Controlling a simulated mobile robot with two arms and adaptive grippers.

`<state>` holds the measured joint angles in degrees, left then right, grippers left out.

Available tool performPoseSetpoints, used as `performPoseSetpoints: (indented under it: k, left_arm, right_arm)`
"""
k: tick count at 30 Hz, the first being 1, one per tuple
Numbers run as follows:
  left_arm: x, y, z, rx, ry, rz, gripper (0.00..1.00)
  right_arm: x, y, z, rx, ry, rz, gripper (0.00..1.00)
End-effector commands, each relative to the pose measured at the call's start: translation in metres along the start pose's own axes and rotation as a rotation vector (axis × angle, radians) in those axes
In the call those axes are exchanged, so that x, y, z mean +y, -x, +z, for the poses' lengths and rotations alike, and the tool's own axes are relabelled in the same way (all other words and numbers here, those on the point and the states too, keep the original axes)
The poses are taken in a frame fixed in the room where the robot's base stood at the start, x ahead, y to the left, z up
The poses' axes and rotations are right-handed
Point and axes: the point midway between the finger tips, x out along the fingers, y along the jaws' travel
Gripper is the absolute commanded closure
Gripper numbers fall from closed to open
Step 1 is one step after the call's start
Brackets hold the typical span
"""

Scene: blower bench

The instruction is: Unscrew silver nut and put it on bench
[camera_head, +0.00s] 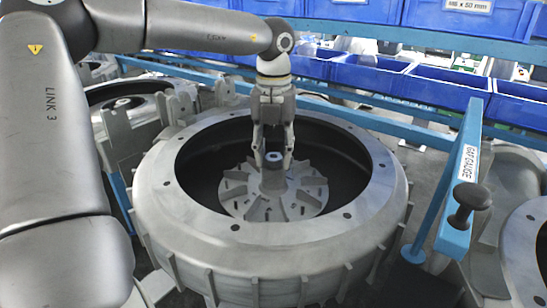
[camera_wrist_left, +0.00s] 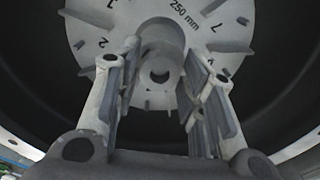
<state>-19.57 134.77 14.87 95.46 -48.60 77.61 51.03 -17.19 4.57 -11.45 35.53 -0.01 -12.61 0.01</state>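A small grey nut-like piece (camera_head: 273,157) sits on top of the hub of the finned impeller (camera_head: 240,190), inside the large round blower housing (camera_head: 175,215). My left gripper (camera_head: 273,160) points straight down over the hub, with one finger on each side of this piece. In the left wrist view the fingers of my left gripper (camera_wrist_left: 160,95) are spread apart, with the hub's ring and dark centre hole (camera_wrist_left: 160,72) showing between and beyond them. I see no clear contact with the piece. My right gripper is not in view.
Blue bins (camera_head: 365,75) stand on a blue rack behind the housing. A blue bar labelled "GAP GAUGE" with a dark knob (camera_head: 472,197) stands to the right. Other grey blower parts sit at left (camera_head: 120,100) and far right (camera_head: 525,240). The housing rim surrounds my gripper.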

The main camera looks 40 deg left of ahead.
Motion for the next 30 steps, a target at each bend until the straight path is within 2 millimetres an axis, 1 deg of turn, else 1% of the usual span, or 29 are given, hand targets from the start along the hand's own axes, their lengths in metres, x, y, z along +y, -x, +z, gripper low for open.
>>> performPoseSetpoints:
  k: [5,13,16,19,30]
  left_arm:
    - [0.0,0.0,0.0,0.0,-0.003,0.0,0.63]
    - [0.0,0.0,0.0,0.0,-0.001,0.0,0.96]
    - [0.0,-0.001,0.0,0.0,0.013,0.0,0.97]
    - [0.0,-0.002,0.0,-0.001,0.07,0.0,0.97]
    - [0.0,-0.002,0.0,-0.002,0.391,0.0,0.97]
  right_arm:
    - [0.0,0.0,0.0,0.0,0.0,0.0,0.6]
    - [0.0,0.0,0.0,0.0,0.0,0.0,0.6]
    - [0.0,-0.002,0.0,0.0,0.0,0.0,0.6]
    - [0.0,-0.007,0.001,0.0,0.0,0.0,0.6]
    - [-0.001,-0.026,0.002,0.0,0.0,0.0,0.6]
